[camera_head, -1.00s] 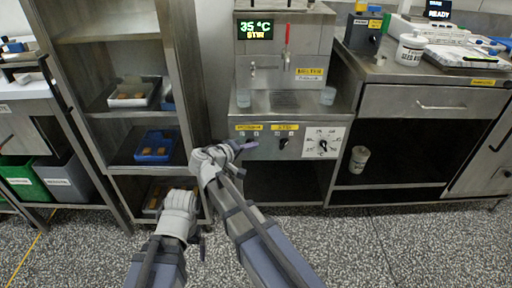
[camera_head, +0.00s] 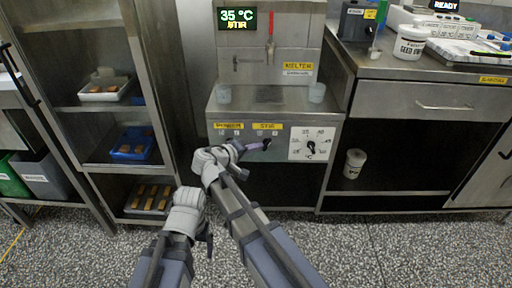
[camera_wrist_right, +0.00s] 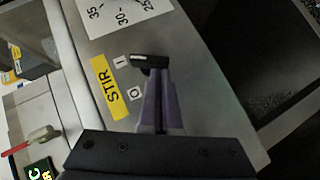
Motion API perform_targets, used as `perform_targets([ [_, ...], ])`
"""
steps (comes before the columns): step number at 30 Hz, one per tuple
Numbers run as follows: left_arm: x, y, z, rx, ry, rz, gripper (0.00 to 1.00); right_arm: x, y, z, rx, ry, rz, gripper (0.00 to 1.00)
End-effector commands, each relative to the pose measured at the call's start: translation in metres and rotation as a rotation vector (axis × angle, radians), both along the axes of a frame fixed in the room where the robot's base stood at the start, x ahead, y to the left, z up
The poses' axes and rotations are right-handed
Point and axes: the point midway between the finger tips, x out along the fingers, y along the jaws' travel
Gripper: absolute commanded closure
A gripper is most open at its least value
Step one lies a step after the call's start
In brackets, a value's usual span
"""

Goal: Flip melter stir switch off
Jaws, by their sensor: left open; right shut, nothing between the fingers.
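The melter (camera_head: 275,97) stands ahead, with a green display (camera_head: 237,18) reading 35 °C and STIR. The black stir switch (camera_head: 266,143) sits on its front panel under a yellow label. In the right wrist view the stir switch (camera_wrist_right: 148,62) has a white mark on the end toward the "I" label; the "O" label is beside the fingers. My right gripper (camera_head: 260,146) is shut, its purple fingertips at the switch and seeming to touch it; it also shows in the wrist view (camera_wrist_right: 157,80). My left gripper (camera_head: 208,240) is open and low, away from the panel.
The temperature dial (camera_head: 310,147) is right of the switch. A shelf rack (camera_head: 110,108) with trays is on the left; a steel bench (camera_head: 415,68) is on the right.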

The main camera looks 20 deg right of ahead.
Motion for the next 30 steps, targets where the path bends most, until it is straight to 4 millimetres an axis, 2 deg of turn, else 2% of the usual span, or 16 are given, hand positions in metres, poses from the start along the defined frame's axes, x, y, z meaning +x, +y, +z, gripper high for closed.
perform_targets([
  [30,0.0,0.0,-0.034,0.0,-0.001,0.008,0.05,0.0,0.0,-0.009,-0.165,0.048,0.001,1.0],
])
